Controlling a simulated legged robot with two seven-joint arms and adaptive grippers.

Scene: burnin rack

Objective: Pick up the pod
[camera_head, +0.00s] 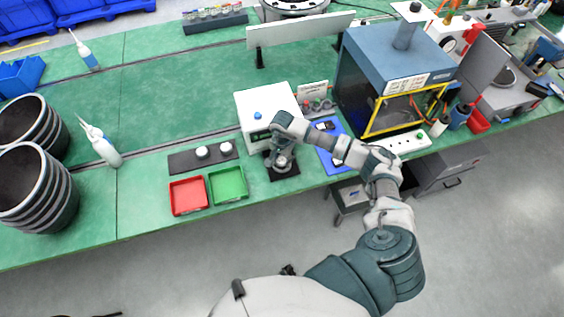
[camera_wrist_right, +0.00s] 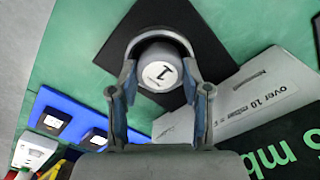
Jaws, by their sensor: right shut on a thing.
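A pod (camera_wrist_right: 159,73) with a grey rim and a white top marked "1" is between the two fingers of my right gripper (camera_wrist_right: 157,85) in the right wrist view. The gripper is shut on it. A black square pad (camera_wrist_right: 205,60) lies beneath the pod; I cannot tell whether they touch. In the head view my right gripper (camera_head: 281,161) is over this pad (camera_head: 285,174), in front of a white box. My left gripper is not in view.
Two white-topped pods (camera_head: 202,152) stand on a dark tray (camera_head: 183,163). Red (camera_head: 188,196) and green (camera_head: 228,186) trays lie in front. The white box (camera_head: 264,103) is close behind my gripper; a blue mat (camera_head: 330,160) lies to its right.

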